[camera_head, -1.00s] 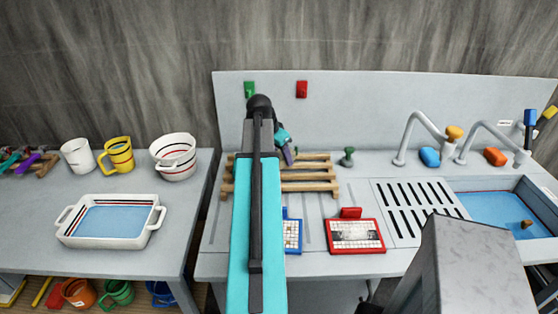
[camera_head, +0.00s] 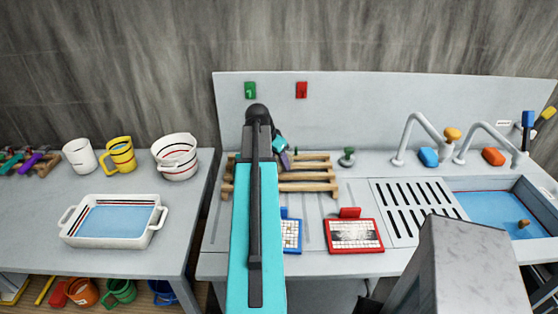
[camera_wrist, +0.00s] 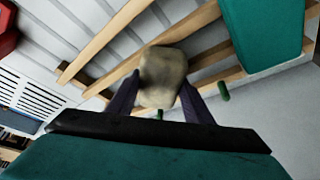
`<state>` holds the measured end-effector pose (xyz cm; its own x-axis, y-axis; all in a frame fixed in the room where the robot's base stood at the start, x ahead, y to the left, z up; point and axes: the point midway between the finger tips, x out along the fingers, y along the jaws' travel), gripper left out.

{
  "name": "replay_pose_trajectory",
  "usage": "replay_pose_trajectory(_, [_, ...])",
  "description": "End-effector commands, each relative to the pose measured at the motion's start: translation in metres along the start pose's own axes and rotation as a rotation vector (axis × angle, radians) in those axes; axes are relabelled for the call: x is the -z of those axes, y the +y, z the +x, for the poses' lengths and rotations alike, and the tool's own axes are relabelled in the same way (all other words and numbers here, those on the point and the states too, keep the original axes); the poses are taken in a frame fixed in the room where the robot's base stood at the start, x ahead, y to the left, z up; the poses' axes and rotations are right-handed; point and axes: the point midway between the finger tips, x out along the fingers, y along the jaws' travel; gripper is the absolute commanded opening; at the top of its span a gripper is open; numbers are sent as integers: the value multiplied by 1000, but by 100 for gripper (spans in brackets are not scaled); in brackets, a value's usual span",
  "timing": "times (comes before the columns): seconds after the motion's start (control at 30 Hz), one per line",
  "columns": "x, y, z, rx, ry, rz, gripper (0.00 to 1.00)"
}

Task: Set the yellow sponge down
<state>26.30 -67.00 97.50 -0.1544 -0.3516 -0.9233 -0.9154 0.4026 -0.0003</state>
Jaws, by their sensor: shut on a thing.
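My gripper (camera_wrist: 158,97) is shut on a pale, dull-yellow rounded block, which I take to be the yellow sponge (camera_wrist: 163,72). Its dark fingers press on both sides of it. In the wrist view the sponge is in front of the wooden slats of a rack (camera_wrist: 110,38); whether it touches them I cannot tell. In the head view my gripper (camera_head: 286,160) is over the rack (camera_head: 310,187), mostly behind my own arm, and the sponge is hidden there.
A teal block (camera_wrist: 262,30) is close at the upper right of the wrist view. A green peg (camera_wrist: 223,91) is near the right finger. Red (camera_head: 355,235) and blue (camera_head: 291,235) framed panels lie before the rack. The sink (camera_head: 490,208) is on the right.

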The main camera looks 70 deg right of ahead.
Motion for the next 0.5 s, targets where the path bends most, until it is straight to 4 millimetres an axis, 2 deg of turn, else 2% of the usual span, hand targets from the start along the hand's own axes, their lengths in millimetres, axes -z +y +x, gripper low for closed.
replay_pose_trajectory(0.5, [-3,0,7,0,0,0,28])
